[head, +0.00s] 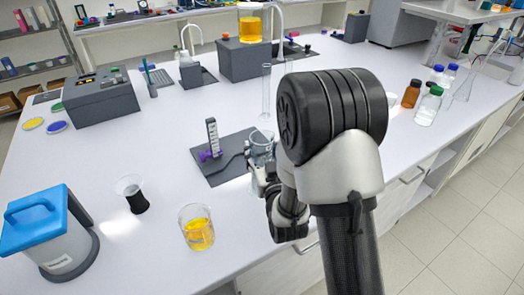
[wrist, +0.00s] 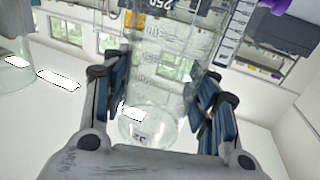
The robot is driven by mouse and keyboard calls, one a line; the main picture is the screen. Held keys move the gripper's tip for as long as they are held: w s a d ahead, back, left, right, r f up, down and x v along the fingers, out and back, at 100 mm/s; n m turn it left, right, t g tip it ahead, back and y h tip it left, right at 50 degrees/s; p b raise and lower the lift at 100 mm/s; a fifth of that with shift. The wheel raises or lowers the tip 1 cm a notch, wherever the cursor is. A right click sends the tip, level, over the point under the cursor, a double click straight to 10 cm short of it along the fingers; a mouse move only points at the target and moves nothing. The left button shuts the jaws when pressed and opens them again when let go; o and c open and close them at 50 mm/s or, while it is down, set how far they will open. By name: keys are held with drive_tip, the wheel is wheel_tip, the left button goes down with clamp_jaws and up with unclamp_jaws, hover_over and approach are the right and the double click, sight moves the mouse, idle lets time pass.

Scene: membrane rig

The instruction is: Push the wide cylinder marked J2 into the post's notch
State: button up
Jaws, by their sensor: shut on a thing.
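The wide clear glass cylinder (wrist: 165,65) with printed graduations stands between my fingers in the wrist view, its mark, which looks like J2, near the lower end. In the head view the cylinder (head: 262,143) is at the right side of a dark grey plate (head: 225,178), partly hidden by my arm. My gripper (wrist: 160,92) is shut on the cylinder; it also shows in the head view (head: 262,180). The upright post (head: 213,136) with a scale and a purple part stands on the plate, left of the cylinder with a gap between. Its notch cannot be made out.
A beaker of yellow liquid (head: 198,234) and a vessel with dark contents (head: 134,196) stand at the front left. A blue-topped container (head: 45,232) is at far left. Tall narrow glassware (head: 266,92) stands behind the cylinder. Bottles (head: 429,106) stand right of my arm.

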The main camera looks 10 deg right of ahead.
drive_tip(key=c, duration=0.6)
drive_tip(key=shift+w+a+b, duration=0.3)
drive_tip(key=shift+w+b, duration=0.05)
drive_tip(key=shift+w, duration=0.6)
drive_tip(key=shift+w+a+b, duration=0.35)
drive_tip(key=shift+w, duration=0.65)
drive_tip(key=shift+w+a+b, duration=0.3)
drive_tip(key=shift+w+b, duration=0.05)
drive_tip(key=shift+w, duration=0.6)
drive_tip(key=shift+w+a+b, duration=0.2)
drive_tip(key=shift+w+a, duration=0.1)
drive_tip(key=shift+w, duration=0.65)
drive_tip(key=shift+w+a+b, duration=0.15)
drive_tip(key=shift+w+a, duration=0.15)
drive_tip(key=shift+w, duration=0.65)
drive_tip(key=shift+w+a+b, duration=0.2)
drive_tip(key=shift+w+a, duration=0.1)
drive_tip(key=shift+w, duration=0.8)
drive_tip(key=shift+w+a, duration=0.2)
drive_tip(key=shift+w, duration=0.2)
